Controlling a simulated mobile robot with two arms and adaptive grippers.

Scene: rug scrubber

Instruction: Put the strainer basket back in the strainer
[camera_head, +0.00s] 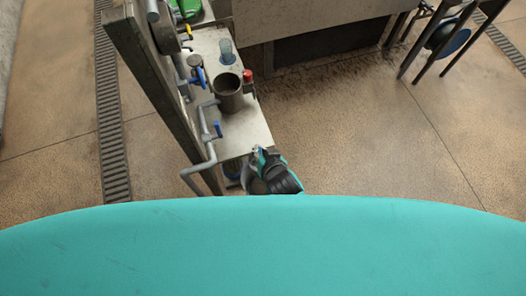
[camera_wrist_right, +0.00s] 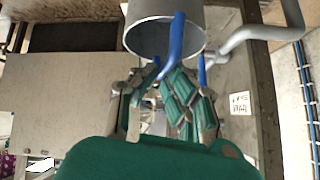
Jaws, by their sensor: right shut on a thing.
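The strainer (camera_head: 229,92) looks like a dark, open-topped cylinder on the grey bench. A grey open cylinder, apparently the same strainer, fills the top of the right wrist view (camera_wrist_right: 150,40), its mouth facing me. My right gripper (camera_head: 262,160) is at the bench's near edge, below the strainer in the head view. In the right wrist view its green-padded fingers (camera_wrist_right: 172,92) are closed around the lower end of a blue curved bar (camera_wrist_right: 178,40), which crosses the cylinder's mouth. I cannot tell whether this bar belongs to the strainer basket. No basket body shows clearly. My left gripper is not in view.
Grey pipes (camera_head: 211,150) with blue valve levers (camera_head: 217,128) run left of the strainer. A translucent blue cup (camera_head: 227,50) stands behind it, and a red-topped part (camera_head: 247,76) to its right. The bench (camera_head: 248,128) is bare in front. Open floor (camera_head: 360,130) lies to the right.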

